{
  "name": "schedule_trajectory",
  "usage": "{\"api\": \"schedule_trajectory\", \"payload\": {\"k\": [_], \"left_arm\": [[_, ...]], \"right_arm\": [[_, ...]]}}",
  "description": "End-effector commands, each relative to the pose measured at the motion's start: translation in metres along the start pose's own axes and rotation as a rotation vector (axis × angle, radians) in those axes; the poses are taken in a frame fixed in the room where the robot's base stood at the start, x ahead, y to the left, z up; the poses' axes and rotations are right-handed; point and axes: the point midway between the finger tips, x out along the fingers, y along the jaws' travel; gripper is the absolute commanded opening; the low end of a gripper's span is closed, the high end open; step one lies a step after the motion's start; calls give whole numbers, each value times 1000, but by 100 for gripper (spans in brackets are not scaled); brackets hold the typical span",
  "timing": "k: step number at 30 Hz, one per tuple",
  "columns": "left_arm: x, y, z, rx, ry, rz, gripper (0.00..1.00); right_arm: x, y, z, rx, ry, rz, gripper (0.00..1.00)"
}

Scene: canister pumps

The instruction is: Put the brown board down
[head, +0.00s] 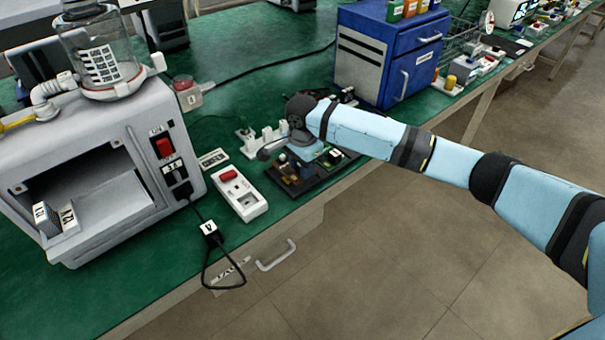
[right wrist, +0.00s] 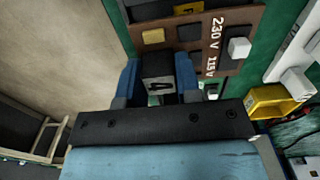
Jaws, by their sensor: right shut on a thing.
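The brown board (right wrist: 217,67) is in the right wrist view, with "230 V" and "115 V" lettering and several dark and coloured parts on it. My right gripper (right wrist: 158,78) has its blue fingers on both sides of a dark block with a white mark, at the board's near edge. In the head view my right gripper (head: 304,152) points down over the board (head: 287,182), which shows partly beneath it beside a black base. Whether the board touches what is below cannot be told. My left gripper is not in view.
A white socket unit with a red switch (head: 239,193) lies left of the board. A grey machine (head: 95,165) stands further left and a blue cabinet (head: 386,58) behind right. The green bench's front edge is close; a drawer handle (head: 277,255) sits below it.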

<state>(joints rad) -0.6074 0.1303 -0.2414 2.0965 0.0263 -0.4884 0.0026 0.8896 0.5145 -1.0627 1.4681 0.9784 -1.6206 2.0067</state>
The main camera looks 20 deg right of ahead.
Motion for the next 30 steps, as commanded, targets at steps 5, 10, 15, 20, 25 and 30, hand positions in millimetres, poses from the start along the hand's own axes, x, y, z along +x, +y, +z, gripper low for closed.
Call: {"api": "schedule_trajectory", "payload": {"k": [5,10,15,20,25,30], "left_arm": [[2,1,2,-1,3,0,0],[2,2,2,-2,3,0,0],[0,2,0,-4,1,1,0],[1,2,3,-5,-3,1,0],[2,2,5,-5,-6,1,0],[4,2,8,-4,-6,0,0]], "right_arm": [[27,0,0,0,1,2,7],[28,0,0,0,0,0,7],[29,0,0,0,-1,1,7],[31,0,0,0,0,1,57],[31,0,0,0,0,1,57],[29,0,0,-1,1,-1,57]]}}
